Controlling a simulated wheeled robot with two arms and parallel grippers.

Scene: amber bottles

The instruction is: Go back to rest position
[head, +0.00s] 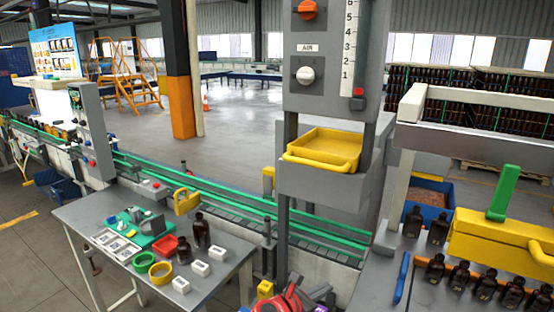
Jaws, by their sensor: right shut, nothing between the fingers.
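My left gripper is not in view. Two amber bottles, one of them here (201,230), stand upright on the grey side table (205,283). Several more amber bottles (459,277) stand in a row at the lower right.
A yellow tray (322,148) sits on the grey machine (335,60). A yellow fixture with a green handle (504,192) stands at right. A green-railed conveyor (240,219) runs behind the table.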

